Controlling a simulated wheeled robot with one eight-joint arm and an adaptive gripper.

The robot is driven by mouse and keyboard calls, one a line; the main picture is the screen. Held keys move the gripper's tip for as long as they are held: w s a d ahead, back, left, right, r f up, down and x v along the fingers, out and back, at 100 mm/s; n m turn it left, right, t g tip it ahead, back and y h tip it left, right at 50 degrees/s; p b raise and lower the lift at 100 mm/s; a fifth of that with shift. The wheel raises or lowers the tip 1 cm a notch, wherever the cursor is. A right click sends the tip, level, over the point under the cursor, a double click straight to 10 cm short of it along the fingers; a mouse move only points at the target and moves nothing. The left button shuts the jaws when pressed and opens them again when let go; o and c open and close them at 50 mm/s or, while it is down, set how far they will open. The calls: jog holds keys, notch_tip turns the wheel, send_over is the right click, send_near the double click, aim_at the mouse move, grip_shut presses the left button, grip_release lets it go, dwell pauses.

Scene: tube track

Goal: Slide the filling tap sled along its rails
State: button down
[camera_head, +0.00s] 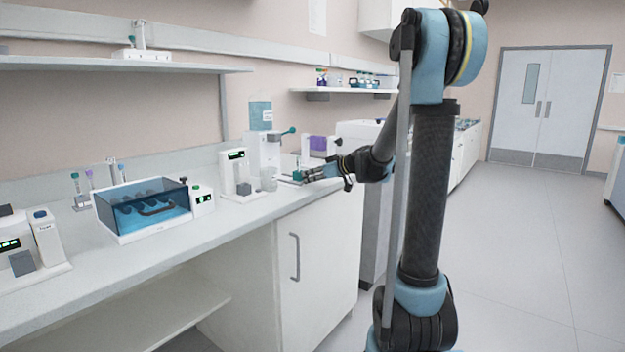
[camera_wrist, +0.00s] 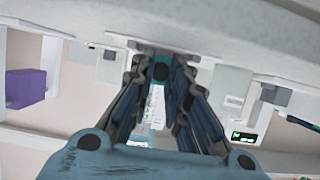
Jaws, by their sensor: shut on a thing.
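The filling tap sled shows as a small teal block (camera_head: 298,175) on the bench near its front edge, in front of a white dispenser (camera_head: 263,152). My gripper (camera_head: 308,174) reaches in from the right and is shut on the teal piece. In the wrist view the teal piece with a dark round centre (camera_wrist: 160,70) sits between the fingertips of my gripper (camera_wrist: 161,80). The fingers hide most of the sled, and the rails under it are too small to make out.
A blue-lidded bath (camera_head: 148,207) is further left.

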jog(key=shift+d, duration=0.2)
jog(key=c, duration=1.9)
grip_release()
jog(key=shift+o, duration=0.5)
jog(key=shift+s+d, duration=0.1)
jog(key=shift+d, duration=0.1)
jog(key=shift+a, duration=0.15)
jog(key=v, duration=1.2)
